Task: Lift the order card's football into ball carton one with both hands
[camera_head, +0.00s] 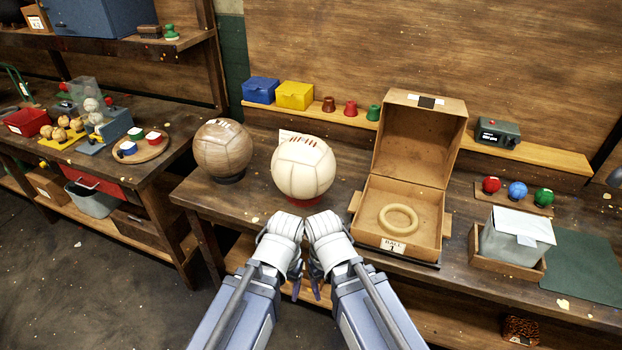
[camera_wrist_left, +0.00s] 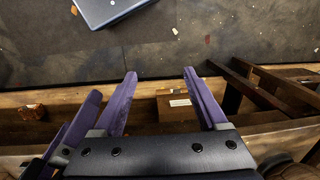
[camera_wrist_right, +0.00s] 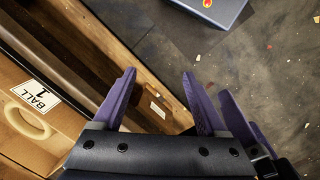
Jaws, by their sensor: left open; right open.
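A cream laced football (camera_head: 302,170) sits on a red ring stand on the bench, with a pale card edge behind it. A brown football (camera_head: 223,150) sits on a dark stand to its left. Ball carton one (camera_head: 378,233), labelled "BALL 1", stands open to the right, lid up, with a tan ring (camera_head: 398,219) on its floor. It also shows in the right wrist view (camera_wrist_right: 62,135). My left gripper (camera_wrist_left: 158,82) and right gripper (camera_wrist_right: 158,82) are open and empty, side by side in front of the bench, fingers pointing down. I cannot make out an order card's text.
A grey bin (camera_head: 512,241) in a wooden tray and a green mat (camera_head: 580,270) lie right of the carton. Coloured balls (camera_head: 517,191) sit on a board. A back shelf (camera_head: 340,119) holds blue and yellow boxes. A side bench (camera_head: 172,165) stands at left.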

